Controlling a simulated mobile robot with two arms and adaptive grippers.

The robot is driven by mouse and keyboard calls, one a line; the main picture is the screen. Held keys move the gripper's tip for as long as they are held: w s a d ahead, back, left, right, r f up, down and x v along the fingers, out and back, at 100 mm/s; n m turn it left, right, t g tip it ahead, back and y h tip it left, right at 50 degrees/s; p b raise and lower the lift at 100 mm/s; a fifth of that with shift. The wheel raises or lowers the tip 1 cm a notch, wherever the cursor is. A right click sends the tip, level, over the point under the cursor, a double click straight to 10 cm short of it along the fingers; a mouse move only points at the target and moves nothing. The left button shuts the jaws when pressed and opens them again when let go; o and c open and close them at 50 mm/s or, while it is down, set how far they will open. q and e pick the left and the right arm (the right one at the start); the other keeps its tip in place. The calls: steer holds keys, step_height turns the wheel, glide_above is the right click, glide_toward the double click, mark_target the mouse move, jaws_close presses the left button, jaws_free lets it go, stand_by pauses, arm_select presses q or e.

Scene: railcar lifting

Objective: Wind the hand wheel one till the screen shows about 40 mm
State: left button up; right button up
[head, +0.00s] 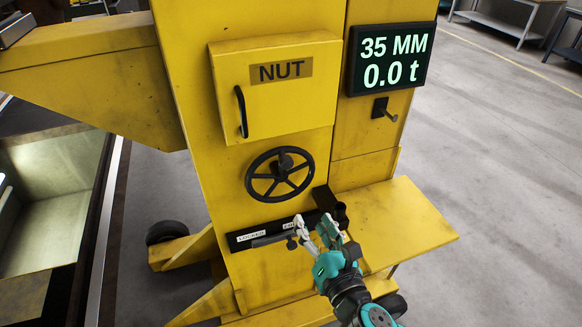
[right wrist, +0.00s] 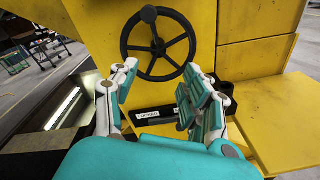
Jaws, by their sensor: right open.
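The black hand wheel (head: 279,175) is on the front of the yellow column, below the box marked NUT. Its knob (right wrist: 149,14) shows at the top of the wheel in the right wrist view. The screen (head: 391,59) at the upper right reads 35 MM and 0.0 t. My right gripper (head: 313,230) is open and empty, below and to the right of the wheel and apart from it in the head view. In the right wrist view the wheel (right wrist: 158,45) stands beyond the spread fingers (right wrist: 157,90). My left gripper is not in view.
A black labelled strip (head: 265,234) with a lever runs below the wheel. A yellow shelf (head: 415,225) juts out at the right. A black peg (head: 384,110) sits under the screen. A pit (head: 50,200) lies at the left. The grey floor at the right is open.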

mark_target(287, 168)
step_height(287, 168, up, 4)
steer(key=s+n+t, duration=0.1)
steer(key=s, duration=0.1)
steer(key=p+x, duration=0.1)
steer(key=x, duration=0.4)
steer(key=p+x, duration=0.1)
steer(key=x, duration=0.5)
steer(key=p+x, duration=0.1)
steer(key=x, duration=0.5)
steer(key=shift+w+a+r+p, duration=0.1)
steer(key=shift+w+a+p, duration=0.05)
steer(key=shift+a+p, duration=0.2)
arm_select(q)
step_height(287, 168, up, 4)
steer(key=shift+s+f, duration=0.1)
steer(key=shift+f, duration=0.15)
arm_select(e)
jaws_close()
